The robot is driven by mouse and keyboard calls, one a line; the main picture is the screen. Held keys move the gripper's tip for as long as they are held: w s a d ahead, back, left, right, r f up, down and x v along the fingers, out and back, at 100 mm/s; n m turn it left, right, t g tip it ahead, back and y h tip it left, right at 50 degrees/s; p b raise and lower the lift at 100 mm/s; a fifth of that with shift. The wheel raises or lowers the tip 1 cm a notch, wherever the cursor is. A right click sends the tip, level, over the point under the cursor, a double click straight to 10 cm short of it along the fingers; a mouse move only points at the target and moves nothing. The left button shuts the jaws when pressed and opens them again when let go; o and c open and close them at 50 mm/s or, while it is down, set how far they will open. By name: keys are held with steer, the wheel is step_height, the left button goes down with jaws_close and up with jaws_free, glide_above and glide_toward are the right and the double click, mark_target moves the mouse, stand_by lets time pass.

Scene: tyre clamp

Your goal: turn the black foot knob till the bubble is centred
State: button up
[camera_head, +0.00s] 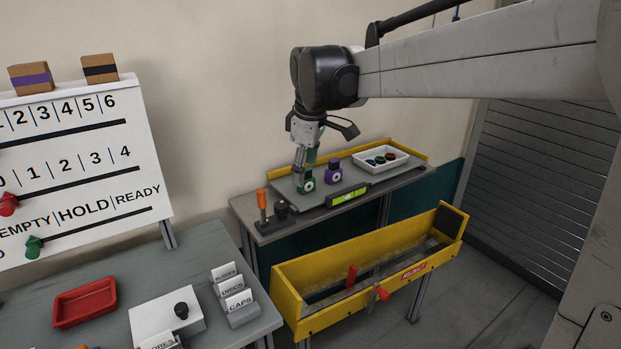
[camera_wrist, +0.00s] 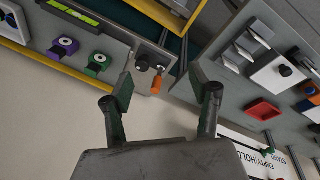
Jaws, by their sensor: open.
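The black foot knob (camera_head: 281,211) stands at the left front corner of the grey bench, beside an orange-handled piece. It also shows in the wrist view (camera_wrist: 143,64), just beyond and between my fingertips. The spirit level (camera_head: 349,196) has a yellow-green vial on the front edge of the grey plate; it also shows in the wrist view (camera_wrist: 75,12). The bubble's exact place is too small to tell. My gripper (camera_head: 306,163) points down over the plate's left end, open and empty. Its two fingers (camera_wrist: 164,88) are spread, apart from the knob.
A green block (camera_head: 308,186) and a purple block (camera_head: 333,173) stand on the plate near my gripper. The orange handle (camera_head: 262,204) is close to the knob. A white tray (camera_head: 402,165) lies at the back right; a yellow trough (camera_head: 292,318) is in front.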

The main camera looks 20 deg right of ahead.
steer(key=shift+s+d+m+t+b, duration=0.2)
steer(key=shift+s+m, duration=0.3)
steer(key=shift+s, duration=0.85)
steer(key=shift+s+d+m+t+b, duration=0.15)
steer(key=shift+s+m, duration=0.35)
steer(key=shift+s, duration=0.8)
steer(key=n+g+p, duration=0.4)
steer(key=n+p, duration=0.2)
steer(key=n, duration=0.2)
glide_above(282, 204)
step_height(282, 204, down, 9)
steer(key=shift+t, duration=0.25)
step_height(282, 204, down, 13)
steer(key=shift+r+p, duration=0.1)
steer(key=shift+p, duration=0.55)
steer(key=shift+c, duration=0.2)
steer(key=c, duration=1.1)
